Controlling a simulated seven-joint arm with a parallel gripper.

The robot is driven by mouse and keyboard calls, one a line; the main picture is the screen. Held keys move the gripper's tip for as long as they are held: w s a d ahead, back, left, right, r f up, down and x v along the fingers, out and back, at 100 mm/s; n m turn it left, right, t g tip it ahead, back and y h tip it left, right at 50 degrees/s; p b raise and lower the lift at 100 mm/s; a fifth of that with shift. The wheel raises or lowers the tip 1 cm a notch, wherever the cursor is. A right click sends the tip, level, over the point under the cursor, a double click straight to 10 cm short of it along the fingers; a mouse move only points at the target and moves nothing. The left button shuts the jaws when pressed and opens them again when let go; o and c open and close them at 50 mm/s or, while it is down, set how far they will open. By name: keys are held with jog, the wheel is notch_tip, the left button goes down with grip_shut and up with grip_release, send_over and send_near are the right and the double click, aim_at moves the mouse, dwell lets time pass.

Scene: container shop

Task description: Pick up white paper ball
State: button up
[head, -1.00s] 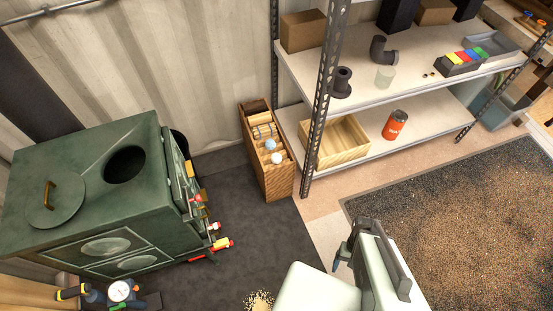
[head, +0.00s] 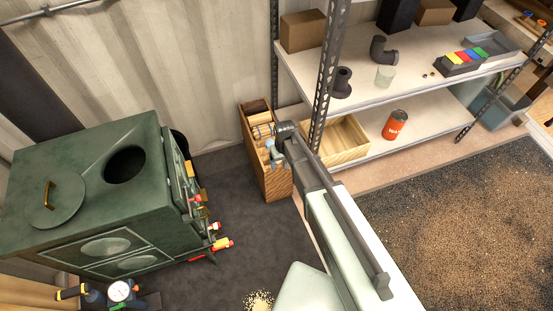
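A narrow wooden box (head: 277,184) stands on the dark floor beside the shelf and has compartments. My gripper (head: 277,160) is over the front part of this box, its fingers pointing down at the opening.
A metal shelf post (head: 323,85) rises close to the right of my gripper. The shelf (head: 365,155) holds an open wooden crate (head: 345,153) and an orange can (head: 395,125). A green stove (head: 80,195) stands left, with dark floor (head: 245,225) clear between it and my arm.

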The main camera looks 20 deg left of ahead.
jog(key=w+a+t+y, duration=0.1)
jog(key=w+a, duration=0.5)
jog(key=w, duration=0.2)
jog(key=shift+n, duration=0.3)
jog(key=f, duration=0.4)
jog(key=w+a+f, duration=0.1)
jog(key=f, duration=0.8)
jog(key=shift+w+a+f, duration=0.2)
jog(key=shift+a+f, duration=0.05)
jog(key=shift+f, duration=0.15)
jog(key=shift+c, duration=0.2)
jog(key=c, duration=1)
